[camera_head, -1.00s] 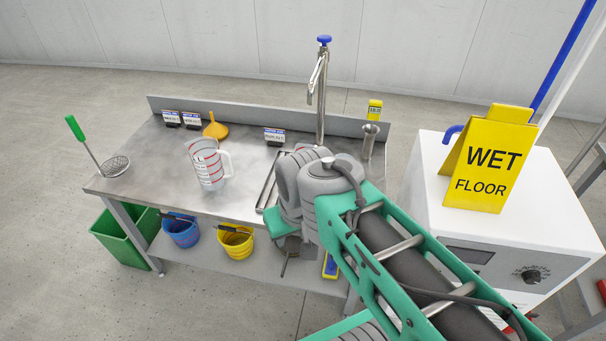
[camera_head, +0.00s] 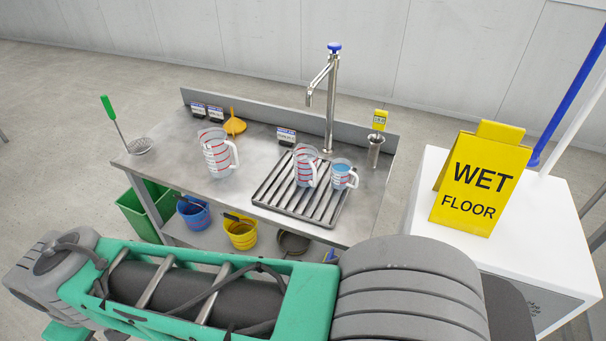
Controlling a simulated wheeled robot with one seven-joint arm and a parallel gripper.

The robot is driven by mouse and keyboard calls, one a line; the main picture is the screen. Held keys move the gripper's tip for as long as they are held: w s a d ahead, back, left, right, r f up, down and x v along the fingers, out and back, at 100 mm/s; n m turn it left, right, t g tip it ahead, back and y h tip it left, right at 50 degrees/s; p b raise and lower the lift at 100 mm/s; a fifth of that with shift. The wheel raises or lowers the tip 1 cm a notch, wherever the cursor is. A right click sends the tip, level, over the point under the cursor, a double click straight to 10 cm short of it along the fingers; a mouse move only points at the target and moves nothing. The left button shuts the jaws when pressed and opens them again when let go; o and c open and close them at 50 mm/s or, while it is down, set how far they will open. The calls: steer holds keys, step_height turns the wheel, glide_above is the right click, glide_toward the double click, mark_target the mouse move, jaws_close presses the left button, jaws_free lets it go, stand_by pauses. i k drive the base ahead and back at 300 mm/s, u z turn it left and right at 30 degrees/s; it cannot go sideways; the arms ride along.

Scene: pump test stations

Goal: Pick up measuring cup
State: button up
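Three clear measuring cups with red markings stand on the steel table (camera_head: 180,170). One measuring cup (camera_head: 217,153) is left of the grated drain tray (camera_head: 285,207). A second measuring cup (camera_head: 305,166) stands on the tray. A third, smaller measuring cup (camera_head: 342,174), with blue at its top, stands beside it on the tray. My green and grey arm crosses the bottom of the view, in front of the table and apart from the cups. My gripper is not in view.
A tap (camera_head: 331,100) rises behind the tray. A wet floor sign (camera_head: 478,180) sits on a white cabinet (camera_head: 535,240) at right. Buckets are below.

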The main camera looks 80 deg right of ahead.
mark_target(341, 168)
steer(key=u, duration=0.05)
steer(key=k, duration=0.85)
steer(key=z, duration=1.15)
steer(key=i, duration=0.5)
steer(key=z, duration=0.1)
